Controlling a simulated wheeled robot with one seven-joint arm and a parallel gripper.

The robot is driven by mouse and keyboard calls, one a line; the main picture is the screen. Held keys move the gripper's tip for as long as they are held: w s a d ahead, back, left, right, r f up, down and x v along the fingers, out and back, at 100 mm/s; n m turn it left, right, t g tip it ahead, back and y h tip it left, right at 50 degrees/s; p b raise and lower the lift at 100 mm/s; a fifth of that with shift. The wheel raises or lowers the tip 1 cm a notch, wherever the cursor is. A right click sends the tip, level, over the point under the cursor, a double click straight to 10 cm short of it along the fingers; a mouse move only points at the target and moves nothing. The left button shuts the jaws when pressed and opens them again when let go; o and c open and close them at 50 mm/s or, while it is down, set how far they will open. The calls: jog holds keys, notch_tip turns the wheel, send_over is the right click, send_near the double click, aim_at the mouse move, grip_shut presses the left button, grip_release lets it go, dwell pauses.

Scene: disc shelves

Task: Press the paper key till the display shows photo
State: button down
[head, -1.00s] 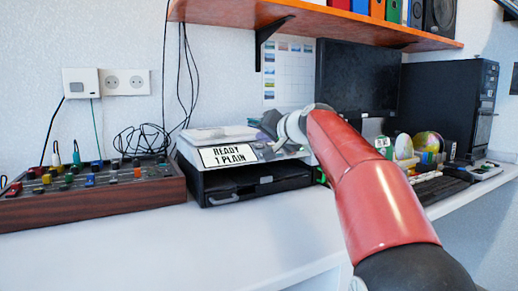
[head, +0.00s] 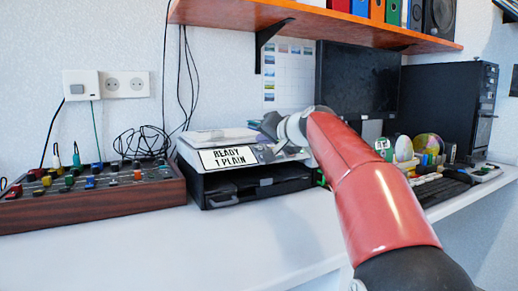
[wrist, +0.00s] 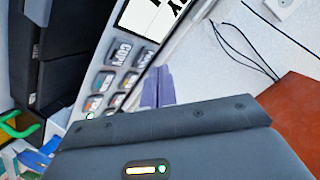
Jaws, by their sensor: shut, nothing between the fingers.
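The printer (head: 205,182) stands on the white desk against the wall. Its display (head: 228,158) reads "READY 1 PLAIN"; a corner of the display (wrist: 150,14) shows in the wrist view. Several keys sit beside the display on the light panel, among them one lettered COPY (wrist: 122,50). A key beside it (wrist: 143,57) is partly covered and its lettering is not clear to me, so I cannot tell which key is the paper key. My gripper (wrist: 158,76) is shut and empty, its fingertips over the panel close to this key. I cannot tell whether they touch it.
A wooden box with colored knobs (head: 95,215) stands left of the printer, with black cables (head: 142,142) behind it. A monitor (head: 352,75), computer tower (head: 450,105) and keyboard (head: 440,188) are on the right. An orange shelf (head: 330,22) hangs above. The front desk is clear.

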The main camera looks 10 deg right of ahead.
jog(key=shift+f, duration=0.15)
dwell(0.7)
jog(key=shift+w+f, duration=0.15)
jog(key=shift+f, duration=0.05)
jog(key=shift+w+a+f+b, duration=0.1)
jog(key=shift+w+f+b, duration=0.1)
jog(key=shift+f+b, duration=0.25)
dwell(0.7)
jog(key=shift+r, duration=0.15)
jog(key=shift+s+r+p, duration=0.35)
jog(key=shift+s+r, duration=0.05)
jog(key=shift+r, duration=0.25)
jog(key=r, duration=0.1)
jog(key=s+r+p, duration=0.1)
jog(key=r, duration=0.1)
jog(key=s+r+p, duration=0.1)
jog(key=shift+s+d+r, duration=0.15)
jog(key=shift+d+r, duration=0.05)
jog(key=shift+d, duration=0.2)
dwell(0.6)
